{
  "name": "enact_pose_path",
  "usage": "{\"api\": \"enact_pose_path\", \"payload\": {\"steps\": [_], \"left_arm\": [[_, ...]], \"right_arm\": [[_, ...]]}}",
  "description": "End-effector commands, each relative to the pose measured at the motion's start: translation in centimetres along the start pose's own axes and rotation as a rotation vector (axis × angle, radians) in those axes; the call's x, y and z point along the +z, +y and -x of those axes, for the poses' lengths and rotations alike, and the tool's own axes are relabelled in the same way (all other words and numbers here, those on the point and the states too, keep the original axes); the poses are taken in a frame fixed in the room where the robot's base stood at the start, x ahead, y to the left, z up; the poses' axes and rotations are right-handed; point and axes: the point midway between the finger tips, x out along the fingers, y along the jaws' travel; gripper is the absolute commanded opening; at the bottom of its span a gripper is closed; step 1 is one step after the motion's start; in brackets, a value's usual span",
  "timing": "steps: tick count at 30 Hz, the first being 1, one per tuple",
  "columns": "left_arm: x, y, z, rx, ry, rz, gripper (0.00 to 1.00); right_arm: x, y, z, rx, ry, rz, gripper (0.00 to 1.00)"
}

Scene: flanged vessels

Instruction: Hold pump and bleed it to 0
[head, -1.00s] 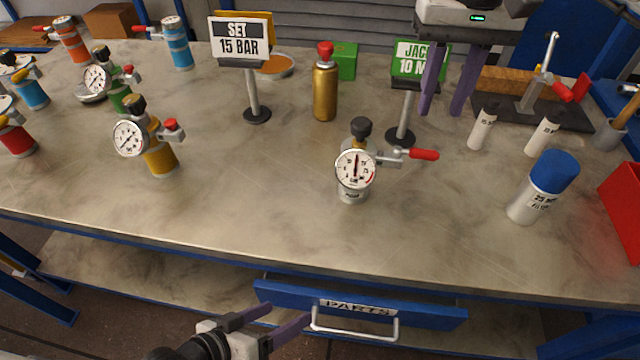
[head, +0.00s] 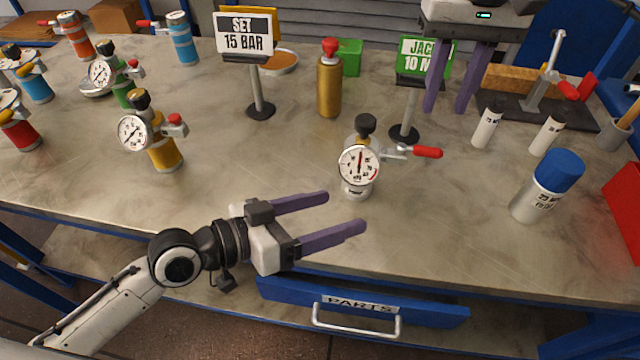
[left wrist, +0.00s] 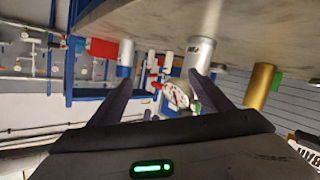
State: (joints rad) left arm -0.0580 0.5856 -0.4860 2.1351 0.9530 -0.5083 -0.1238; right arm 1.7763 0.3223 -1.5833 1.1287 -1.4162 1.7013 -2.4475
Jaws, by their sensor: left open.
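The pump (head: 357,190) is a silver vessel standing upright on the bench, with a white dial gauge (head: 359,165), a black top knob (head: 365,125) and a red-handled valve lever (head: 427,152) pointing right. The gauge needle points roughly upward; its numbers are too small to read. My left gripper (head: 345,211) is open and empty, its fingertips just in front of the pump, apart from it. The left wrist view shows the pump (left wrist: 200,55) upside down ahead of the fingers. My right gripper (head: 450,112) is open and empty, fingers pointing down at the back right.
A "SET 15 BAR" sign (head: 244,35), a gold bottle (head: 329,88) and a green sign (head: 424,58) stand behind the pump. A yellow gauged vessel (head: 163,152) is at left. A blue-capped can (head: 540,190) is at right.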

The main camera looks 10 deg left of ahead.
Motion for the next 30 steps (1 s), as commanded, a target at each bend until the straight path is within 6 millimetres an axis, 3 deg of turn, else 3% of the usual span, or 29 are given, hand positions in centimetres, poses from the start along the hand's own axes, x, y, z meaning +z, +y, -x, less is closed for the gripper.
{"api": "enact_pose_path", "payload": {"steps": [1,3,6,16,30], "left_arm": [[-2.6,-1.1,-0.6,-0.039,0.037,-0.11,0.72],[-5.3,-2.5,-1.1,-0.097,0.07,-0.241,0.72],[-2.9,-4.2,-1.9,-0.147,-0.02,-0.259,0.72],[-1.5,-6.6,-3.4,-0.217,-0.085,-0.284,0.72],[-1.1,-8.2,-10.8,-0.215,-0.086,-0.282,0.72]], "right_arm": [[0.0,0.0,0.0,0.0,0.0,0.0,0.31],[0.0,0.0,0.0,0.0,0.0,0.0,0.31],[0.0,0.0,0.0,0.0,0.0,0.0,0.31],[0.0,0.0,0.0,0.0,0.0,0.0,0.31],[0.0,0.0,0.0,0.0,0.0,0.0,0.31]]}}
